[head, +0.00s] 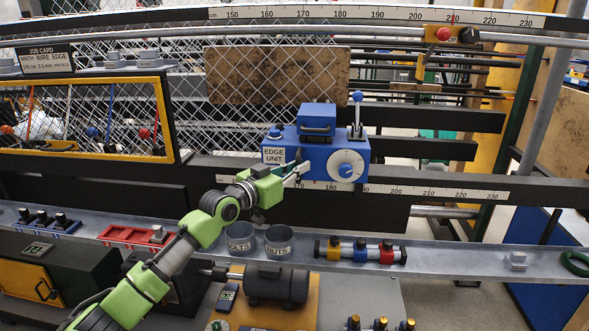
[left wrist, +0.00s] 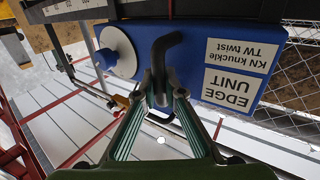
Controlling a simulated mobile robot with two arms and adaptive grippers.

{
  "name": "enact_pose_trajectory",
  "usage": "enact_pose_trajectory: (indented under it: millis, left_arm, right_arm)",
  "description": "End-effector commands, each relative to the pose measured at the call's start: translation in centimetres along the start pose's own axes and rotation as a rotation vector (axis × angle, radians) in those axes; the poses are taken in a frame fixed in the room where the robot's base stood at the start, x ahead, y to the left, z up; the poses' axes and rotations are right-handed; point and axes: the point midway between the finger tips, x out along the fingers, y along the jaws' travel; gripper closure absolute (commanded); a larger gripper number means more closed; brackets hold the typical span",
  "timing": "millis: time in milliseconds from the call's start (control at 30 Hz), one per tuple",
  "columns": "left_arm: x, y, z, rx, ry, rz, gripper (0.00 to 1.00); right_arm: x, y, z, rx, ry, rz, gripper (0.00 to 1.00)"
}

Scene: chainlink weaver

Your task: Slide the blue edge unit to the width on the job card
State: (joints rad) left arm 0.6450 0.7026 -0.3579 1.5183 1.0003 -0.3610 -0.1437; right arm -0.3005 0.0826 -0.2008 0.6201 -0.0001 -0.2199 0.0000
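The blue edge unit (head: 319,155) sits on the rail at the middle of the head view, with a white dial, a blue-knobbed lever and an "EDGE UNIT" label. In the left wrist view the edge unit (left wrist: 190,66) fills the upper middle, with a dark bent handle (left wrist: 162,50). My left gripper (left wrist: 164,88) has its fingers closed around this handle; it also shows at the unit's lower front in the head view (head: 297,173). The job card (head: 46,59) at upper left appears to read 175 cm, 2.5 mm, knuckle. My right gripper is out of view.
A lower scale (head: 430,192) runs along the beam; part is hidden by the unit and my arm. An upper scale (head: 375,15) spans the top. A grey shelf (head: 455,258) below holds two cups (head: 278,241) and coloured blocks. Chain-link mesh hangs behind the unit.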

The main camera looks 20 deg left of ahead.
Motion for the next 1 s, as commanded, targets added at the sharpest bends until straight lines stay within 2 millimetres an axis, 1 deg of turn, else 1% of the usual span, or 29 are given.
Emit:
enact_pose_trajectory:
  millis: [33, 67, 300, 400, 467, 567, 667, 800, 1000]
  left_arm:
    - [0.0, 0.1, 0.0, 0.000, -0.001, 0.002, 0.77]
    - [0.0, 0.1, 0.0, 0.000, -0.001, 0.002, 0.73]
    - [0.0, 0.0, 0.0, 0.001, -0.001, 0.000, 0.73]
    - [-0.1, 0.0, 0.0, 0.001, -0.001, 0.000, 0.73]
    - [-0.4, 0.0, 0.0, 0.001, -0.001, 0.000, 0.73]
    - [-1.4, -0.1, 0.1, 0.002, -0.002, -0.001, 0.73]
    - [-3.2, 0.0, 0.2, 0.005, -0.005, 0.000, 0.73]
    - [-6.1, 0.1, 0.2, 0.005, -0.005, 0.001, 0.73]
    - [-9.6, 0.0, 0.2, 0.004, -0.005, 0.001, 0.73]
  right_arm:
    - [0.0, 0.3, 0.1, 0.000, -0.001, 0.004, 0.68]
    - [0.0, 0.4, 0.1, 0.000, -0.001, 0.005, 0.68]
    - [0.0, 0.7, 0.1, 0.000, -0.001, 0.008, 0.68]
    - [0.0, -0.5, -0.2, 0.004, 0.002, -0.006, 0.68]
    - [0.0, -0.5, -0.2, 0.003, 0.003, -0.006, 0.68]
    - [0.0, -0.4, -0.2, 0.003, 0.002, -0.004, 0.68]
    - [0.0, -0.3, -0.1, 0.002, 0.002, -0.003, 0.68]
    - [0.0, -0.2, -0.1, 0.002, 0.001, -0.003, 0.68]
    - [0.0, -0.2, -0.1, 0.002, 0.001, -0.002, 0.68]
